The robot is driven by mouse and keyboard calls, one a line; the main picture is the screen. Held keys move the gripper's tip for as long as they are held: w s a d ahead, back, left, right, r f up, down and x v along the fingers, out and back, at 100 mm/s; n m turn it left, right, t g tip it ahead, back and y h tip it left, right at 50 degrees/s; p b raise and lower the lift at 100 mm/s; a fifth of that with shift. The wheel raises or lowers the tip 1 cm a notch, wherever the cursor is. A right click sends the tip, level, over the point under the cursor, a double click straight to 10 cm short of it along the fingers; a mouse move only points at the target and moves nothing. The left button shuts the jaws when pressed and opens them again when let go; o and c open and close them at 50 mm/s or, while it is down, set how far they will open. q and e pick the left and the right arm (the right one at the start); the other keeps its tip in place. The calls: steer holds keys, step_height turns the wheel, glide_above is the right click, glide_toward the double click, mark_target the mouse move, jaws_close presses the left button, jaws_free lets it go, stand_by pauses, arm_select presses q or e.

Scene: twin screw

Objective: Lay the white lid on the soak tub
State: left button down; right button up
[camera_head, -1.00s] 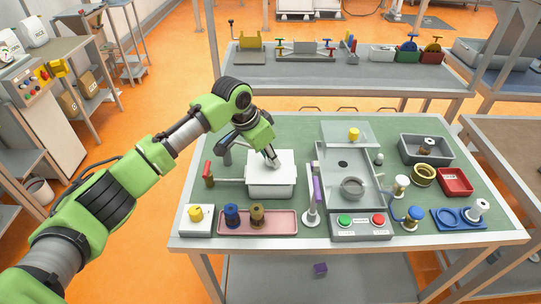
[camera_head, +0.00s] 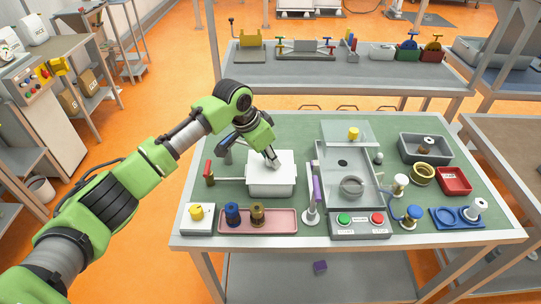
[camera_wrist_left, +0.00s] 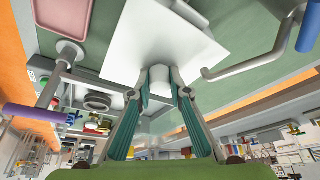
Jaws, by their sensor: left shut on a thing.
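The white lid (camera_head: 262,177) is a flat square plate over the white soak tub (camera_head: 270,191) at the left middle of the green bench. The lid covers the tub's opening; from this angle I cannot tell if it is fully seated. My left gripper (camera_head: 274,162) comes down from above, shut on the lid's handle. In the left wrist view my left gripper (camera_wrist_left: 159,80) has its fingers on both sides of a pale knob, with the lid (camera_wrist_left: 195,45) spread beyond it. My right gripper is out of view.
A red-handled tap (camera_head: 208,174) is left of the tub. A pink tray (camera_head: 283,221) with two spools is in front. A purple-handled lever (camera_head: 317,190) and a grey basin (camera_head: 330,165) stand close on the right. Green surface shows behind the tub.

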arm_select(q)
steer(key=shift+f+p, duration=0.25)
steer(key=shift+p, duration=0.1)
stand_by(0.7)
steer(key=c, duration=1.3)
jaws_free()
steer(key=shift+r+p, duration=3.55)
steer(key=shift+p, duration=0.05)
steer(key=shift+s+f, duration=0.1)
